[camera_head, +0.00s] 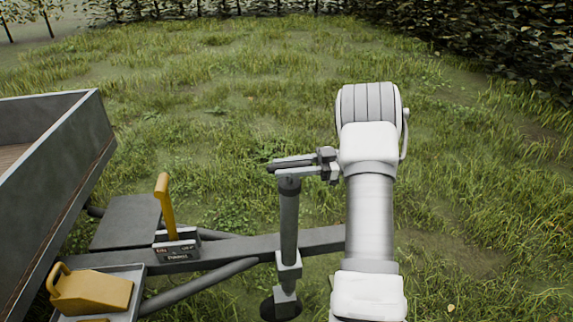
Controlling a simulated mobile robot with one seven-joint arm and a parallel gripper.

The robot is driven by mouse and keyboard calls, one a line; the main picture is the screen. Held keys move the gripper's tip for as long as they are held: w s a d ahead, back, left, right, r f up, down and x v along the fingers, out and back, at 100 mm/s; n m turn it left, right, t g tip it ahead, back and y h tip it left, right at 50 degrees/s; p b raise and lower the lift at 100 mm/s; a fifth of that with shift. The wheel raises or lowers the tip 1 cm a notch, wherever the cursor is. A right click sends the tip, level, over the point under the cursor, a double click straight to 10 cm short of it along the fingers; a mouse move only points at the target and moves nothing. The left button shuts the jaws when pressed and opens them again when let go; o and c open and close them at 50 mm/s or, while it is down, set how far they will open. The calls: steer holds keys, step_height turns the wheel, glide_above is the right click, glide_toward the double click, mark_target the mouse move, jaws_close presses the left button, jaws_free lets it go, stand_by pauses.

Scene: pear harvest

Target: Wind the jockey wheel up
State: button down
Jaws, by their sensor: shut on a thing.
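The jockey wheel's grey upright tube (289,225) stands clamped beside the trailer drawbar (322,240). Its dark wheel (281,306) shows at the bottom edge, partly cut off. I cannot tell whether it touches the ground. A dark crank handle (292,162) lies sideways at the top of the tube. My gripper (327,165) is shut on the crank handle at its right end, reaching in from the right. My white and grey arm hides the right end of the drawbar.
A metal trailer bed (75,150) stands at the left. A yellow lever (166,206) rises from the drawbar, and yellow wheel chocks (92,291) lie in a tray at lower left. Grass around is open; hedges line the back and right.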

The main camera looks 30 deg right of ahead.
steer(key=shift+a+r, duration=0.15)
steer(key=c, duration=0.7)
jaws_free()
steer(key=shift+o, duration=0.2)
steer(key=p+v, duration=0.5)
steer(key=v, duration=1.2)
steer(key=shift+d, duration=0.25)
steer(key=shift+w, duration=0.2)
